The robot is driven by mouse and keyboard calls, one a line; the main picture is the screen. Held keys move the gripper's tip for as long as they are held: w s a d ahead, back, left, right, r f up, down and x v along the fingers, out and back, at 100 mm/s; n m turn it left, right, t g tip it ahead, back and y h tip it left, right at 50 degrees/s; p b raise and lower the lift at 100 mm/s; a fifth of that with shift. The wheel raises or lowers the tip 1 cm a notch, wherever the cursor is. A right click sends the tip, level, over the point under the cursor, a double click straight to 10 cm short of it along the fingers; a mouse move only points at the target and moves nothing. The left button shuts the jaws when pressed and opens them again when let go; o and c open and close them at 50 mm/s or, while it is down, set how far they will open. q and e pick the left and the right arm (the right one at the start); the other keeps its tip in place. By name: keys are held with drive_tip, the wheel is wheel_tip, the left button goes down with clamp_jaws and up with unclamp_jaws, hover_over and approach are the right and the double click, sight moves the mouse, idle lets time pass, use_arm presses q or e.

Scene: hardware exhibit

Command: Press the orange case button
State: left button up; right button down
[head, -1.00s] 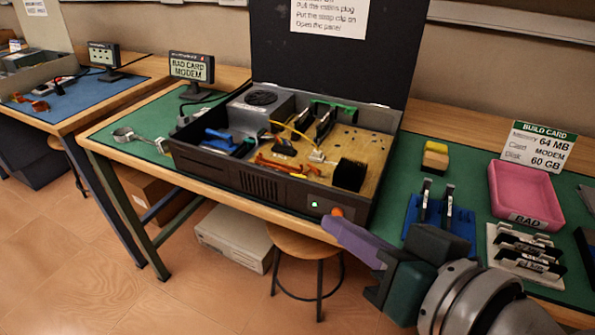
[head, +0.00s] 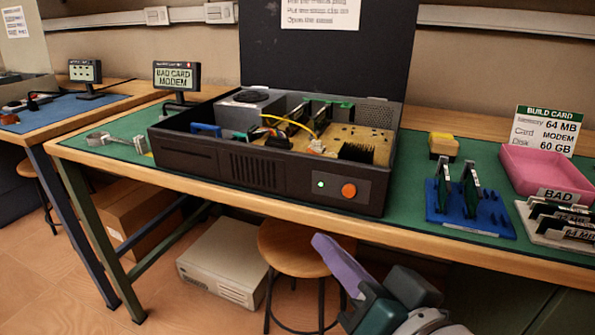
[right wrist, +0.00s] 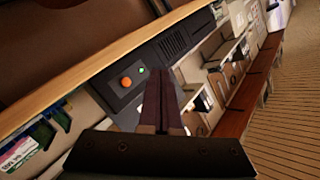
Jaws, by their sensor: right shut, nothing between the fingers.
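The orange case button (head: 349,190) is a round knob on the front panel of the dark computer case (head: 205,160), beside a small lit green light (head: 320,184). The case stands open on the green-topped bench. My right gripper (head: 325,245) is shut and empty, with purple fingers, below and in front of the bench edge, apart from the button. In the right wrist view the shut fingers (right wrist: 163,95) point toward the case front, and the orange button (right wrist: 126,81) shows to their left. My left gripper is not in view.
A blue rack (head: 470,222) with upright cards, a yellow block (head: 443,146) and a pink tray (head: 545,175) stand right of the case. A stool (head: 290,248) and a beige computer box (head: 225,265) are under the bench. A "BAD CARD MODEM" sign (head: 177,76) stands behind left.

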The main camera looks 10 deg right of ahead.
sight(349, 191)
drive_tip(key=shift+w, duration=0.1)
drive_tip(key=shift+w+d+b, duration=0.6)
drive_tip(key=shift+w+d, duration=0.2)
drive_tip(key=shift+w, duration=0.4)
drive_tip(key=shift+w+d+b, duration=0.55)
drive_tip(key=shift+w+d, duration=0.3)
drive_tip(key=shift+w, duration=0.3)
drive_tip(key=shift+w+d+b, duration=0.6)
drive_tip(key=shift+w+d, duration=0.2)
drive_tip(key=shift+w, duration=0.4)
drive_tip(key=shift+w+d, duration=0.25)
drive_tip(key=shift+w, duration=0.1)
drive_tip(key=shift+w, duration=0.1)
